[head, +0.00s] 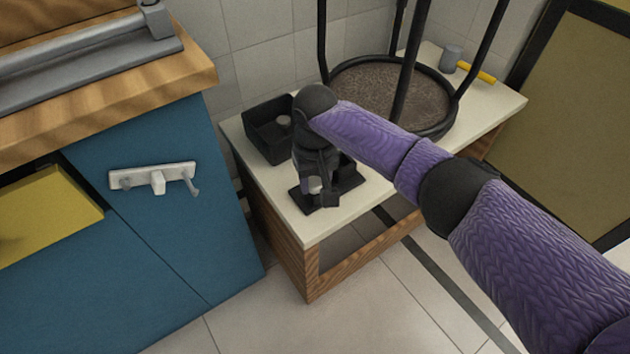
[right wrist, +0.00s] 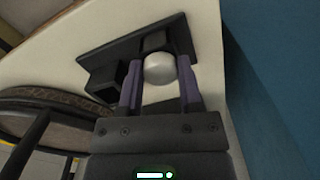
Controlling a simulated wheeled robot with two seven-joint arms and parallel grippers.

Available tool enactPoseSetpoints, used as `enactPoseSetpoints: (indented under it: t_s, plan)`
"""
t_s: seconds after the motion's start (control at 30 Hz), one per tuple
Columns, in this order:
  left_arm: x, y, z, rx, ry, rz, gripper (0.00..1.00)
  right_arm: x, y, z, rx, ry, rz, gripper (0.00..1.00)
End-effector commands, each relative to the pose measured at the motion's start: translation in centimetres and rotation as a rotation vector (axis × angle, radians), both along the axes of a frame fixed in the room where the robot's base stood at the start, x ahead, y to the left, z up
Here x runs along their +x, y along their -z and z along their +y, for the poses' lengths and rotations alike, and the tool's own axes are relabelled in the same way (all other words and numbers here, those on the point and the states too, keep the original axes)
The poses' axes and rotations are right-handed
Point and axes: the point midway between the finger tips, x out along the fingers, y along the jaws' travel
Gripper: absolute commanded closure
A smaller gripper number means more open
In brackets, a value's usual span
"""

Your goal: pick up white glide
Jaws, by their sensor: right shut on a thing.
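The white glide (right wrist: 160,69) is a pale rounded piece between the two purple fingers of my right gripper (right wrist: 160,75) in the right wrist view. In the head view the glide (head: 315,185) shows as a small pale patch under my right gripper (head: 318,190). The gripper points down and is shut on it. A black holder (right wrist: 110,45) lies right behind and around the glide; I cannot tell whether the glide still touches it. The holder (head: 344,185) sits on the front end of the pale-topped table. My left gripper is not in view.
The pale-topped table (head: 290,212) also holds an open black bin (head: 262,138) with a small pale piece inside, a black-framed round stand (head: 440,125), a grey cylinder (head: 451,57) and a yellow stick (head: 477,72). A blue cabinet (head: 150,240) stands left, with a wooden top.

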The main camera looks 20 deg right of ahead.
Motion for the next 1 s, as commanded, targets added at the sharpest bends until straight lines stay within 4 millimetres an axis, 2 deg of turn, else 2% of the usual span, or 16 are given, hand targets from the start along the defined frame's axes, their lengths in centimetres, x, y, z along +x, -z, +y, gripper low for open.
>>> enactPoseSetpoints:
  t_s: [0.03, 0.1, 0.2, 0.4, 1.0]
  plan:
    - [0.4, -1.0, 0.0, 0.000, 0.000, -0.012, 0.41, 0.1, -1.8, 0.0, 0.001, 0.000, -0.008, 1.00]
    - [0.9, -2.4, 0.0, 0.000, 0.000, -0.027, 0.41, 0.1, -4.2, 0.1, 0.002, -0.001, -0.011, 1.00]
    - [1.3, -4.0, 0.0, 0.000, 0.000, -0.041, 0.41, 0.1, -7.0, 0.1, 0.002, 0.000, -0.012, 1.00]
    - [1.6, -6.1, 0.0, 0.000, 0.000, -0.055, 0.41, 0.1, -10.6, 0.1, 0.003, 0.000, -0.008, 1.00]
    - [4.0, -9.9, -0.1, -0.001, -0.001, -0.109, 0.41, 0.1, -16.4, 0.0, 0.001, 0.000, -0.005, 1.00]
